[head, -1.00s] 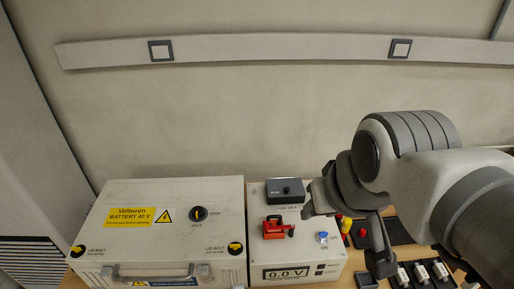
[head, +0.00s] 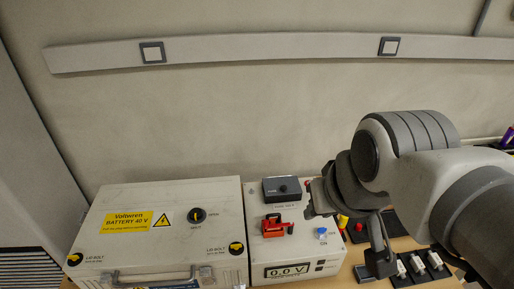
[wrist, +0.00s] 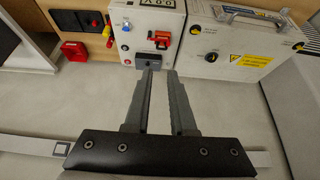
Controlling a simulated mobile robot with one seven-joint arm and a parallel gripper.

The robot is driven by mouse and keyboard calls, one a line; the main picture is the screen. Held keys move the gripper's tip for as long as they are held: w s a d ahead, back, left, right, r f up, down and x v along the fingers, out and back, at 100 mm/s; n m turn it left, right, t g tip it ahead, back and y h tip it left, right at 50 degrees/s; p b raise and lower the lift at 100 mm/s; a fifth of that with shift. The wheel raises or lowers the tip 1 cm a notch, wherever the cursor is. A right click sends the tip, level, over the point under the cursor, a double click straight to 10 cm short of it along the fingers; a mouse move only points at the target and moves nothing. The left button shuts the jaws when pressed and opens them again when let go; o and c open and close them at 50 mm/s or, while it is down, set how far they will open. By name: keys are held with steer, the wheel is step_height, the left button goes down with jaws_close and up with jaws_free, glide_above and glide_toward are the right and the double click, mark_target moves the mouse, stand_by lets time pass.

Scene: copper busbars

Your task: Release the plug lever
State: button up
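The red plug with its lever (head: 277,228) sits on top of the white meter box (head: 256,246). In the wrist view the red plug (wrist: 162,38) shows just beyond my fingertips. My gripper (head: 309,207) is seen side-on in the head view, to the right of the plug and apart from it. In the wrist view my gripper (wrist: 158,68) has a narrow gap between its fingers, with nothing held. Its tips overlap the black box with a knob (wrist: 150,57) in that picture. The lever's exact position is too small to tell.
A large white battery case (head: 155,235) with a front handle stands left of the meter box. A blue knob (head: 321,233) and a 0.0 V display (head: 288,271) are on the meter box. Several black-and-white parts (head: 417,264) lie on the table at right.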

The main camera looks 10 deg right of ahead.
steer(key=shift+w+f, duration=0.15)
steer(key=shift+w, duration=0.1)
steer(key=shift+c, duration=1.2)
steer(key=w+a+f+n+b, duration=0.1)
steer(key=w+f+b, duration=0.1)
steer(key=w, duration=0.3)
steer(key=w+a+f+n+g+b, duration=0.1)
steer(key=w+f+n+b, duration=0.1)
steer(key=w+f, duration=0.2)
steer(key=w+a+f+n+y+b, duration=0.1)
steer(key=w+f+n+b, duration=0.1)
steer(key=w, duration=0.3)
steer(key=shift+w+a+f+g+b, duration=0.1)
steer(key=shift+w+f+g+b, duration=0.15)
steer(key=shift+f, duration=0.15)
steer(key=shift+w+f+g+b, duration=0.1)
steer(key=shift+f+g+b, duration=0.05)
steer(key=shift+f+b, duration=0.15)
jaws_close()
steer(key=w+a+f+n+b, duration=0.1)
steer(key=w+f+n+b, duration=0.1)
steer(key=w+f, duration=0.4)
steer(key=w+a+f+n+g+y+b, duration=0.1)
steer(key=w+f+n+b, duration=0.1)
steer(key=w+f, duration=0.3)
step_height(320, 180, down, 4)
steer(key=shift+w+a+y+b, duration=0.3)
steer(key=shift+w+b, duration=0.05)
steer(key=shift+b, duration=0.05)
